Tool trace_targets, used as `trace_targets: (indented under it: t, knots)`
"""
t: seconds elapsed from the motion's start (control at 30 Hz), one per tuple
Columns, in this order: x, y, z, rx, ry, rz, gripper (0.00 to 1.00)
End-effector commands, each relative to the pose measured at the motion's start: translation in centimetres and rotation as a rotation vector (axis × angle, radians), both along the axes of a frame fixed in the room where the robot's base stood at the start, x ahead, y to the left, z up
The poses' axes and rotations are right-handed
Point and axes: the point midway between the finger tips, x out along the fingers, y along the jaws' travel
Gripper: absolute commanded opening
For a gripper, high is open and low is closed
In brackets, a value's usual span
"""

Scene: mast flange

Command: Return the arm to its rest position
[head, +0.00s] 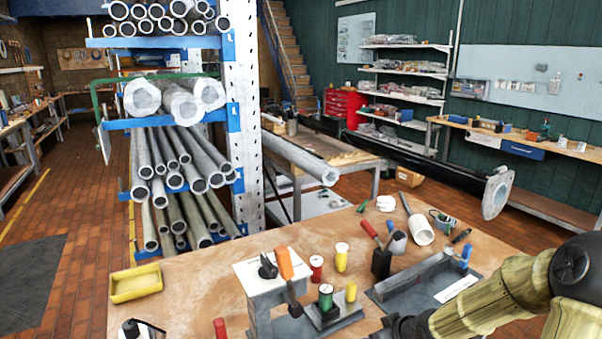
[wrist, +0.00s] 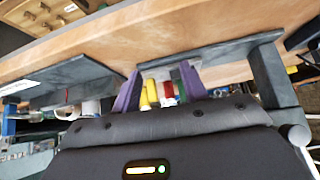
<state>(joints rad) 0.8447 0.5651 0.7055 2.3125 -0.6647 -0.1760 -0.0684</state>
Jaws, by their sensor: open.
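My arm (head: 490,303) reaches in from the lower right of the head view, low over the wooden workbench (head: 200,262). My gripper's dark end shows at the bottom edge there, right of the grey stand (head: 265,272), with its fingertips not clearly visible. In the wrist view my gripper (wrist: 161,72) has two purple fingers spread apart with nothing held between them. Beyond the fingers are a yellow spool (wrist: 149,92) and a red one (wrist: 169,90). I cannot tell how far the fingers are from the stand.
The bench holds a yellow tray (head: 136,284), an orange-handled tool (head: 286,265), a green spool (head: 326,297), a grey fixture (head: 415,283) and a white cup (head: 421,231). A pipe rack (head: 243,120) stands behind left. The bench's left middle is clear.

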Motion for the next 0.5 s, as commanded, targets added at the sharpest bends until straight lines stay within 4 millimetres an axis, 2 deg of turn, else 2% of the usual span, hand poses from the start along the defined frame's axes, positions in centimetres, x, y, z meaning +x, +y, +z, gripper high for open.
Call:
trace_targets:
  t: [0.27, 0.5]
  knots:
    - [-5.5, 1.0, 2.7, -0.15, 0.212, -0.119, 0.44]
    - [-10.5, 1.8, 6.5, -0.197, 0.329, -0.261, 0.44]
